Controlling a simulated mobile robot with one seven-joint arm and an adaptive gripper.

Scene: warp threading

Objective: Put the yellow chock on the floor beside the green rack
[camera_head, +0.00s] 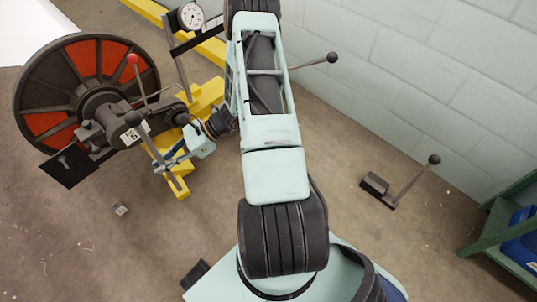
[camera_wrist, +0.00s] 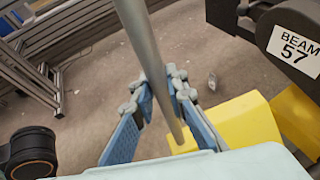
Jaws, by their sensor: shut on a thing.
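My gripper (camera_head: 168,163) is shut on a grey lever bar (camera_head: 151,146) with a dark knob, beside the big reel. In the wrist view the blue-padded fingers (camera_wrist: 161,88) close around the bar (camera_wrist: 142,42), which runs down between them. Yellow parts show below the reel (camera_head: 181,186), and a yellow block (camera_wrist: 244,121) shows right of the fingers. I cannot tell whether any of these is the chock or only the yellow stand. The green rack (camera_head: 488,232) stands at the right edge of the head view, partly cut off, with a blue bin in it.
The red and black reel (camera_head: 48,77) carries a "BEAM 57" label (camera_wrist: 297,45). A red-knobbed lever (camera_head: 138,80) rises near it. A dial gauge (camera_head: 191,15) stands behind. Another lever on a dark base (camera_head: 379,188) stands on the floor before the rack, with bare floor around it.

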